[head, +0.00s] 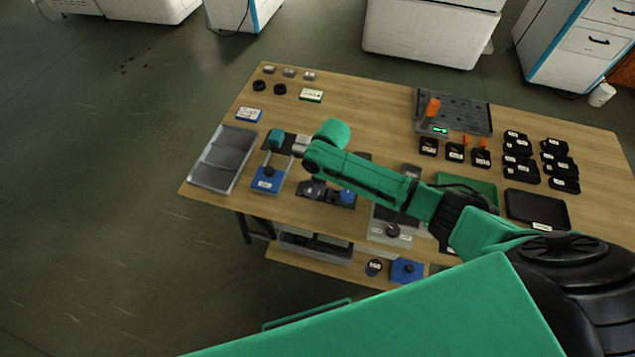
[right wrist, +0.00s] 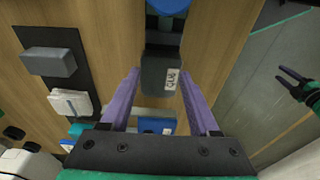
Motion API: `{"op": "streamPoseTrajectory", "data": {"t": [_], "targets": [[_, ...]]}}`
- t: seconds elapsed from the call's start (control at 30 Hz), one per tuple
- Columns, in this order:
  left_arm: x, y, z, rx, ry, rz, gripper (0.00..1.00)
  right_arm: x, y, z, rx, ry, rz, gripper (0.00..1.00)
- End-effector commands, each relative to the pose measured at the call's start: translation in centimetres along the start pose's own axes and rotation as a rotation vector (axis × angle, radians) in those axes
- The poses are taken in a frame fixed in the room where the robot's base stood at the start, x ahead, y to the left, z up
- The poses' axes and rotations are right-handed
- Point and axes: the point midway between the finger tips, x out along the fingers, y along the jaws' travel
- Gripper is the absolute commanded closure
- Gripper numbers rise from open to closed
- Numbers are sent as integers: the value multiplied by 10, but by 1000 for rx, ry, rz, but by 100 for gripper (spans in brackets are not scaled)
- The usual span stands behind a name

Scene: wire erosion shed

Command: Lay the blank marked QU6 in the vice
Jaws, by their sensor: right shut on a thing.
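In the right wrist view my right gripper (right wrist: 158,72) is shut on the dark grey blank (right wrist: 153,75), whose white label (right wrist: 170,79) reads QU6. The dark vice (right wrist: 164,24) with a blue part is just beyond the blank. I cannot tell whether the blank touches it.
A grey tray (head: 197,172) and a blue-based fixture (head: 267,185) stand left of the vice. A green tray (head: 480,186), a black tray (head: 537,208) and several black blocks (head: 515,148) are to the right. A grey rack (head: 465,110) is behind. The table's back middle is clear.

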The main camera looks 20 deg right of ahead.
Motion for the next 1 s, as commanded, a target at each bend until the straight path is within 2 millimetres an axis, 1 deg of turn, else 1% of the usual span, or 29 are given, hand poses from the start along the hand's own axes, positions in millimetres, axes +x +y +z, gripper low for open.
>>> {"op": "streamPoseTrajectory", "data": {"t": [0.73,0.77,0.8,0.83,1.0], "targets": [[5,0,0,1,0,0,50,8,0,0,-1,2,1,100],[5,0,0,1,0,0,50,8,0,0,-1,2,1,26],[5,0,0,1,0,0,50,8,0,0,-1,2,1,11],[5,0,0,1,0,0,50,8,0,0,-1,2,1,3],[5,0,0,1,0,0,50,8,0,1,0,1,0,3]]}}
